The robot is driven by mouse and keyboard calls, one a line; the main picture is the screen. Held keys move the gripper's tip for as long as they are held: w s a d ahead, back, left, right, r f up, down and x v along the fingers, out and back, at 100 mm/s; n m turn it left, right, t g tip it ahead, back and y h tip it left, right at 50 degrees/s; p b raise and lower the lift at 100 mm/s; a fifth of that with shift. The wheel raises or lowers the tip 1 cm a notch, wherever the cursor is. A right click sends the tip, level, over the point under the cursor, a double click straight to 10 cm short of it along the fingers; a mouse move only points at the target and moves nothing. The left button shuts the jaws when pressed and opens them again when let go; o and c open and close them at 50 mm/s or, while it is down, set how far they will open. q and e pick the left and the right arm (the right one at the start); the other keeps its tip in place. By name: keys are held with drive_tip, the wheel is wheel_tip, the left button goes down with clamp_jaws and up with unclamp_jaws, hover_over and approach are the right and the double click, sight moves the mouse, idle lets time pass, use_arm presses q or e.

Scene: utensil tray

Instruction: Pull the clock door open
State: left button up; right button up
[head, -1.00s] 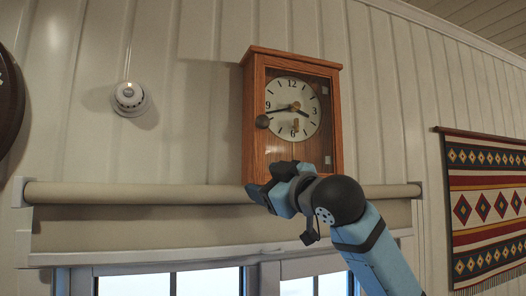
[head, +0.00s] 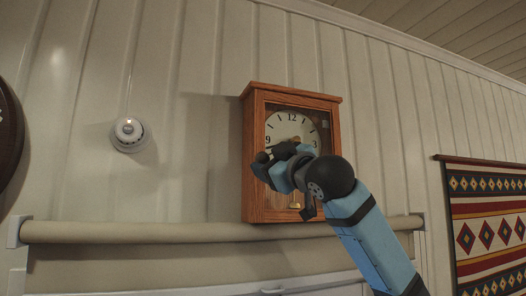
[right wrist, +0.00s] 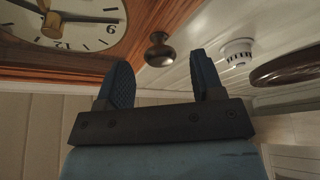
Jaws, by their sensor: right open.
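The wooden wall clock (head: 249,190) hangs on the panelled wall in the head view, with its glazed door closed. Its white dial (head: 290,122) is partly covered by my right gripper (head: 264,164). The right wrist view shows the dial (right wrist: 75,22) upside down and a round dark door knob (right wrist: 159,50) on the wooden frame. My right gripper (right wrist: 160,60) is open there, its two fingers apart on either side of the knob in the picture. The knob appears just beyond the fingertips; contact is not visible. My left gripper is not in view.
A round white detector (head: 129,133) is on the wall left of the clock. A rolled blind (head: 130,230) runs just below the clock. A patterned hanging (head: 490,235) is at the right. The wall between detector and clock is clear.

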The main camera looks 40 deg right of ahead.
sight(264, 159)
drive_tip(key=shift+p+x, duration=0.3)
drive_tip(key=shift+x, duration=0.9)
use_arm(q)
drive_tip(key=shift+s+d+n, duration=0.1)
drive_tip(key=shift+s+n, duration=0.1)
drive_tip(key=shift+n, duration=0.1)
use_arm(e)
drive_tip(key=shift+w+r, duration=0.1)
drive_tip(key=shift+w, duration=0.25)
drive_tip(key=c, duration=0.3)
clamp_jaws()
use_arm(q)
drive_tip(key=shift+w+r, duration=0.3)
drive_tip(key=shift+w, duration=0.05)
use_arm(e)
drive_tip(key=shift+s, duration=0.1)
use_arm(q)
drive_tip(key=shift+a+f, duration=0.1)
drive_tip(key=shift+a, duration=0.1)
use_arm(e)
drive_tip(key=shift+s, duration=0.1)
